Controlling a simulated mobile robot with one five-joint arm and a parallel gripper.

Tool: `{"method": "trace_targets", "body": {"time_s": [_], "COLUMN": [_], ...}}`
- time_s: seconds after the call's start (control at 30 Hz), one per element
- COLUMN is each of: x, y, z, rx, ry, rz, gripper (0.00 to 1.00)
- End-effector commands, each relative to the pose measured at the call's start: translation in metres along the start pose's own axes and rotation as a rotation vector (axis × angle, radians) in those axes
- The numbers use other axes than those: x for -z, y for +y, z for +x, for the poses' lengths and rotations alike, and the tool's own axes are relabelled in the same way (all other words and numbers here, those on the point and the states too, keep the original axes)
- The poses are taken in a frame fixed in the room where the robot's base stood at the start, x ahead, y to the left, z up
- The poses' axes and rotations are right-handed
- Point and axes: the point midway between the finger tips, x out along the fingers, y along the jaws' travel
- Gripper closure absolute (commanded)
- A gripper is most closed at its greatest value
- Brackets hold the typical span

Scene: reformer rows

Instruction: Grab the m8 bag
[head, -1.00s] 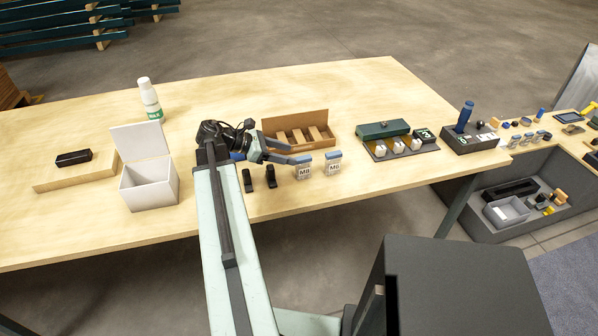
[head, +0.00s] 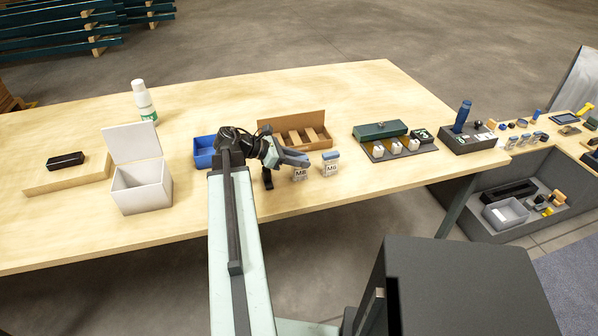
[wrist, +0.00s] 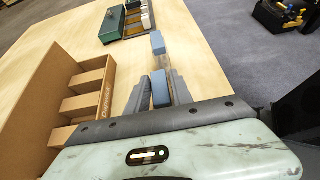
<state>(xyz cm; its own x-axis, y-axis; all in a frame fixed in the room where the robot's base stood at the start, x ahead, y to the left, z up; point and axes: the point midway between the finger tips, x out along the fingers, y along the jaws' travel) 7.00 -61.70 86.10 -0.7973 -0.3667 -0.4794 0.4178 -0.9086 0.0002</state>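The M8 bag (head: 300,174), a small clear bag with a blue top and a white label, stands near the table's front edge in the head view. My gripper (head: 304,160) is over it from behind and hides most of its blue top. In the wrist view the blue top of the M8 bag (wrist: 160,90) sits between my two grey fingers (wrist: 158,93). The fingers look spread, with one on each side of the bag and a narrow gap. The similar M6 bag (head: 330,168) stands just to the right, and also shows beyond the fingertips in the wrist view (wrist: 158,43).
A cardboard tray with dividers (head: 280,143) lies behind the gripper. A blue bin (head: 205,152) and an open white box (head: 142,188) are farther left. A green case (head: 380,130) is to the right.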

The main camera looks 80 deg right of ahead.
Motion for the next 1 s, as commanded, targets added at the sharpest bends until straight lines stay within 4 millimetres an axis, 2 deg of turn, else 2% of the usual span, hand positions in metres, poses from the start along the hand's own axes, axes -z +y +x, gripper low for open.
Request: {"method": "trace_targets", "body": {"time_s": [0.37,0.57,0.8,0.9,1.0], "x": [-0.006,-0.034,-0.079,-0.089,-0.090], "y": [0.000,0.000,0.000,0.000,0.000], "z": [-0.004,-0.020,-0.045,-0.050,-0.051], "rx": [-0.001,-0.001,-0.001,-0.002,-0.002], "ry": [0.000,0.000,0.000,0.000,0.000], "rz": [-0.001,-0.001,-0.001,-0.001,-0.001], "gripper": [1.00,1.00,1.00,1.00,1.00]}}
